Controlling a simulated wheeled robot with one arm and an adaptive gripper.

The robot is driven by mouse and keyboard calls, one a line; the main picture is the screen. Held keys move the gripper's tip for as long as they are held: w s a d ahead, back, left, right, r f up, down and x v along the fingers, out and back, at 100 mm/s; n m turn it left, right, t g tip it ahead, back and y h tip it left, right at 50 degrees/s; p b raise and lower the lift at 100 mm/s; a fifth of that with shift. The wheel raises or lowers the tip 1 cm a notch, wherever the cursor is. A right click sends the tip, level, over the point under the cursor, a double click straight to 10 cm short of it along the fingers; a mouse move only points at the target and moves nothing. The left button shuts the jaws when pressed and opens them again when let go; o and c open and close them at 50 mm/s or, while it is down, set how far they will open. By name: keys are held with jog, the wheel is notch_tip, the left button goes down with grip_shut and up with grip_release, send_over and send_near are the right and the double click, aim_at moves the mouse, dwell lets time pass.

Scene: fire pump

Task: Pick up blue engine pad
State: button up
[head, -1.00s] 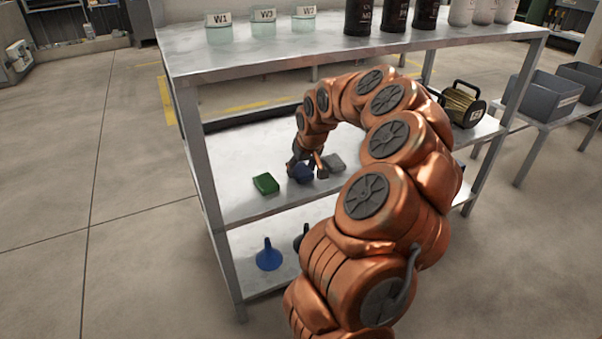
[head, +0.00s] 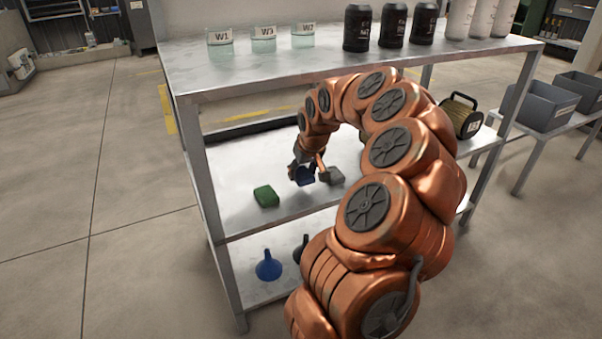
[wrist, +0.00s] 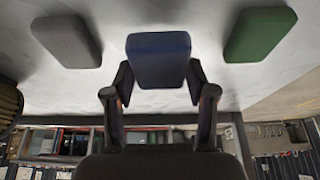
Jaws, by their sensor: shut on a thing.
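The blue engine pad (wrist: 159,58) is a dark blue rounded block between the fingertips of my gripper (wrist: 158,85) in the wrist view. My gripper is shut on it. In the head view the blue pad (head: 304,177) shows just below my gripper (head: 305,170), over the middle shelf between a green pad and a grey pad. My fingers partly cover it there. I cannot tell how far it is above the shelf.
A green pad (head: 266,196) lies left and a grey pad (head: 335,175) lies right on the middle shelf (head: 240,165). The top shelf (head: 300,65) with jars and bottles is above. A blue funnel (head: 268,266) stands on the lower shelf. A cable reel (head: 461,116) is right.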

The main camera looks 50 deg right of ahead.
jog(key=s+r+p, duration=0.1)
jog(key=s+p, duration=0.1)
jog(key=s, duration=1.3)
jog(key=shift+s+a+r+p, duration=0.15)
jog(key=shift+s+a+p, duration=0.05)
jog(key=shift+s+p, duration=0.1)
jog(key=o, duration=0.6)
jog(key=c, duration=0.5)
